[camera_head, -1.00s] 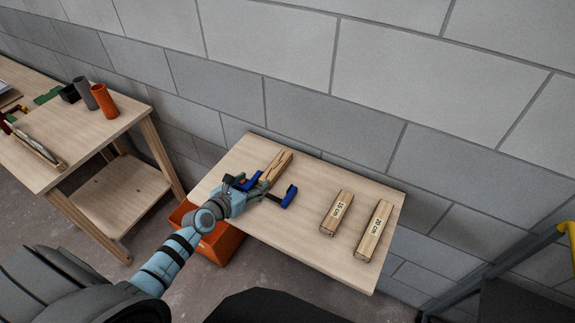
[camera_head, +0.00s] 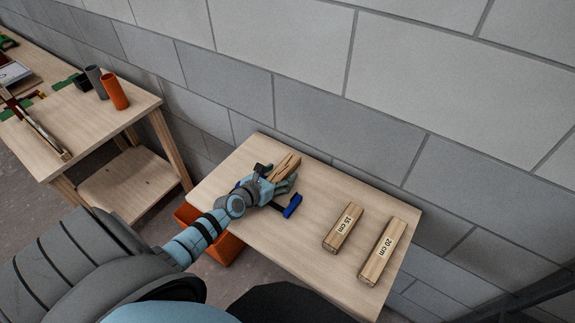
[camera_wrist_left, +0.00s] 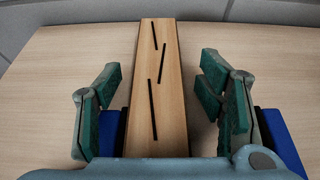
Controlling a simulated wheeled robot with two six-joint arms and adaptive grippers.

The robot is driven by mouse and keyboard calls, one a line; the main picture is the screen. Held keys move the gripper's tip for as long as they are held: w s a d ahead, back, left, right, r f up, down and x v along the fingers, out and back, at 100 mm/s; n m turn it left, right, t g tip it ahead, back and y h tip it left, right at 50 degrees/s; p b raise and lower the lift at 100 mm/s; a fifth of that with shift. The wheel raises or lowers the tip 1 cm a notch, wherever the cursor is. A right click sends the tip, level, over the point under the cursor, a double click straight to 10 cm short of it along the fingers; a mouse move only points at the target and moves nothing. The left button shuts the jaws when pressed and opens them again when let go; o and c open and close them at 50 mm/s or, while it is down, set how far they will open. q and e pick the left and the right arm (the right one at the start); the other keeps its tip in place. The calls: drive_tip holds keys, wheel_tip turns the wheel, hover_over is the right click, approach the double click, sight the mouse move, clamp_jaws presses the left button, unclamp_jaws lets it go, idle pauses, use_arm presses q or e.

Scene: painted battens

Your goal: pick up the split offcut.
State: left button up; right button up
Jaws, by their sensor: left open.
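The split offcut (camera_head: 287,167) is a short wooden block lying on the light wooden table. In the left wrist view the offcut (camera_wrist_left: 158,85) shows several dark cracks along its top face. My left gripper (camera_head: 281,178) is over the offcut's near end. In the left wrist view my left gripper (camera_wrist_left: 166,95) is open, with one green-padded finger on each side of the offcut and a gap on both sides. The near end of the offcut is hidden by the gripper body. My right gripper is not in view.
A blue clamp (camera_head: 291,206) lies right by the gripper. A 15 cm batten (camera_head: 343,228) and a 20 cm batten (camera_head: 383,250) lie to the right. An orange bin (camera_head: 222,247) stands below the table. A block wall rises behind. Another table (camera_head: 120,107) stands left.

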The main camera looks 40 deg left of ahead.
use_arm(q)
drive_tip(key=shift+v, duration=0.85)
drive_tip(key=c, duration=0.8)
drive_tip(key=shift+a, duration=0.15)
drive_tip(key=c, duration=0.3)
drive_tip(key=shift+w, duration=0.15)
clamp_jaws()
drive_tip(key=shift+w+f, duration=0.1)
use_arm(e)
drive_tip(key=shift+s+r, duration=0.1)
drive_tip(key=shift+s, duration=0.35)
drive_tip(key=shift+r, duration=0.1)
